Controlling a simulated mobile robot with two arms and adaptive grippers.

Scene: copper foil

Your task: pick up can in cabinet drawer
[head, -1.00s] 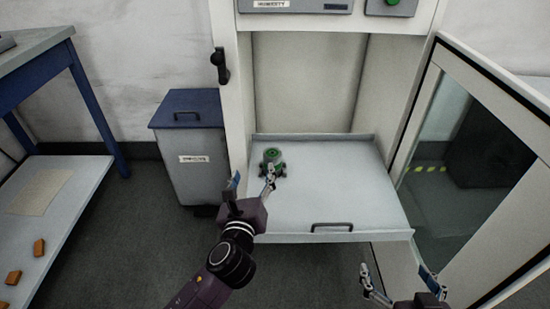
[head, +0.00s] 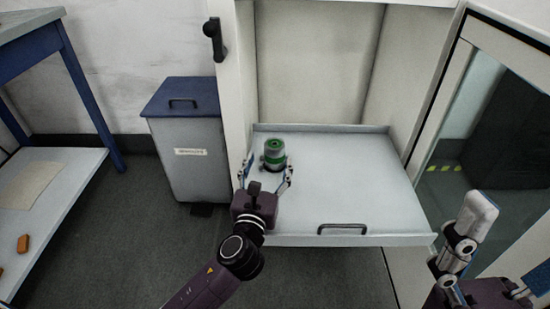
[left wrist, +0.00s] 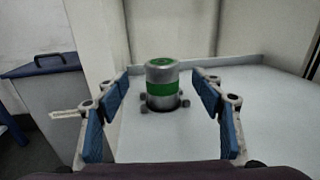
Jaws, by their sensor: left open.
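A silver can with green bands (head: 274,152) stands upright near the back left of the pulled-out cabinet drawer (head: 350,185). It also shows in the left wrist view (left wrist: 162,84), centred ahead on a dark base with small knobs. My left gripper (head: 267,174) is open, with one finger on each side of the can. In the left wrist view the blue-padded fingers (left wrist: 161,100) are wide apart, with visible gaps to the can. My right gripper (head: 493,262) is at the lower right, outside the drawer, its fingers apart and partly cut off by the frame.
The drawer has a low rim and a dark front handle (head: 342,229); its middle and right are bare. A grey bin with a blue lid (head: 185,130) stands left of the cabinet. An open glass door (head: 470,140) is on the right. A blue-legged bench (head: 65,90) is far left.

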